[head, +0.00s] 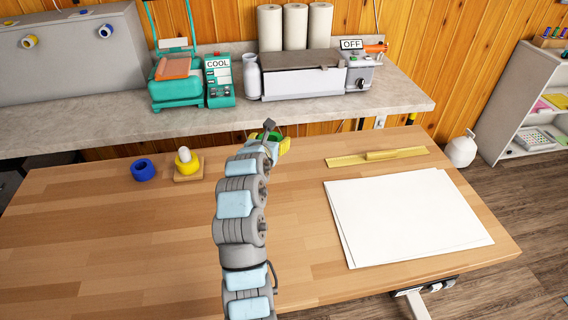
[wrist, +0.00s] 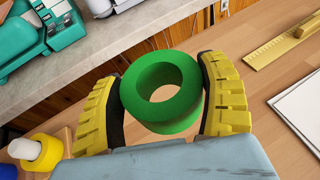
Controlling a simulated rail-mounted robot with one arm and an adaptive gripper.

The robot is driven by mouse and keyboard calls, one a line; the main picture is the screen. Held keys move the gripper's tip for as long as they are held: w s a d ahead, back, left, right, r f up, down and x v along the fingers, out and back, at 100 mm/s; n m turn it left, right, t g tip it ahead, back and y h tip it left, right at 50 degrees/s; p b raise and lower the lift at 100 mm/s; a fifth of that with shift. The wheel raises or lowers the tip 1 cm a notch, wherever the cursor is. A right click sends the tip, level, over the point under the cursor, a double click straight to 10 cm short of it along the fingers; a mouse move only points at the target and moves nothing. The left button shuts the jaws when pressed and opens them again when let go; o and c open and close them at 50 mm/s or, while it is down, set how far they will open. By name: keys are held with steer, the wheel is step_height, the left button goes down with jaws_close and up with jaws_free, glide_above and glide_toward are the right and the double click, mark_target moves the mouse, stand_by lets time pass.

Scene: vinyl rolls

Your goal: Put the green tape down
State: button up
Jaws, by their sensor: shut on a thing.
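The green tape (wrist: 182,72) is a thick roll held between the two yellow fingers of my gripper (wrist: 162,97) in the wrist view. The fingers press on its left and right sides. In the head view my gripper (head: 270,138) is over the far part of the wooden table (head: 190,225), and the green tape shows only partly behind my arm. The wrist view shows the table behind and below the tape. I cannot tell how high the tape is above it.
A blue tape roll (head: 143,170) and a yellow roll (head: 187,166) on a wooden peg base stand to the left. White sheets (head: 405,216) and a yellow ruler (head: 376,157) lie to the right. The near left table is clear. A counter (head: 130,118) with machines runs behind.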

steer(key=s+d+b, duration=0.1)
steer(key=s+d, duration=0.2)
glide_above(282, 157)
steer(key=s, duration=0.2)
steer(key=shift+f, duration=4.3)
steer(key=shift+w+f+b, duration=0.55)
steer(key=shift+w+f, duration=0.05)
steer(key=shift+w, duration=0.05)
steer(key=shift+w+f, duration=0.1)
steer(key=shift+w+f, duration=0.1)
steer(key=shift+f, duration=0.05)
steer(key=shift+f+b, duration=0.95)
steer(key=shift+f, duration=0.65)
steer(key=shift+f, duration=0.1)
